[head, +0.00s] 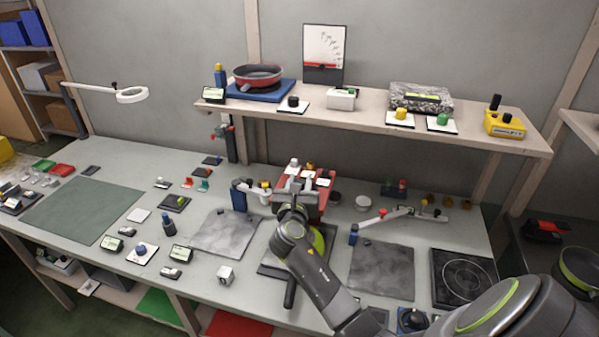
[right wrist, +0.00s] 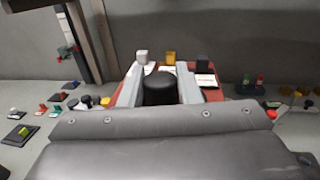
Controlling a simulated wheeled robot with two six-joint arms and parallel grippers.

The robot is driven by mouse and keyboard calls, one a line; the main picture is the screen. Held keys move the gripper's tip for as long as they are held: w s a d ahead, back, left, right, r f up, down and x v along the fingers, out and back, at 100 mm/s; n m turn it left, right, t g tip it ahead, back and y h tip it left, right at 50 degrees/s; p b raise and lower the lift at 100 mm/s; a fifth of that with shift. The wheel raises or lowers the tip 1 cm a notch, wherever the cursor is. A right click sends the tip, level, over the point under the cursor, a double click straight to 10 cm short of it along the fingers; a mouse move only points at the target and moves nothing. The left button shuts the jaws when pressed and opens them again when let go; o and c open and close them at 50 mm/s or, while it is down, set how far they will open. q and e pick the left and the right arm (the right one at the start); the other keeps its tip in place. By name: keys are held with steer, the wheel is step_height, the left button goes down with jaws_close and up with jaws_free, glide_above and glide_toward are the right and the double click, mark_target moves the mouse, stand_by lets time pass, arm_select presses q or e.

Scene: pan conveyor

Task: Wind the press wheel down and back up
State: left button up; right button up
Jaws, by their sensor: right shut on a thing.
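The red press (head: 318,190) stands near the middle of the bench, partly hidden behind my right arm. Its red body also shows in the right wrist view (right wrist: 212,95), with white labels on top. My right gripper (head: 293,192) is at the near side of the press. In the right wrist view, my right gripper (right wrist: 160,84) is shut on a black round knob (right wrist: 159,90), its light grey fingers on either side. I take the knob for the wheel's handle. The wheel itself is hidden by my arm and gripper body. My left gripper is not in view.
Grey slabs (head: 224,232) lie left and right (head: 382,270) of the press. A shelf (head: 370,115) with a red pan (head: 258,74) runs behind. A green mat (head: 83,209) lies at the left.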

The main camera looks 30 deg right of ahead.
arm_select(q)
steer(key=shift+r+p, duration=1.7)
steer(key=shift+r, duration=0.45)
arm_select(e)
steer(key=shift+n+t+y, duration=1.2)
steer(key=shift+n+y, duration=0.2)
steer(key=shift+y, duration=0.4)
steer(key=o, duration=1)
steer(key=shift+d, duration=0.1)
steer(key=shift+c, duration=0.2)
arm_select(q)
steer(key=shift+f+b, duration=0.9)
steer(key=shift+b, duration=0.05)
arm_select(e)
steer(key=v, duration=1.7)
steer(key=shift+s, duration=0.2)
steer(key=shift+f, duration=0.1)
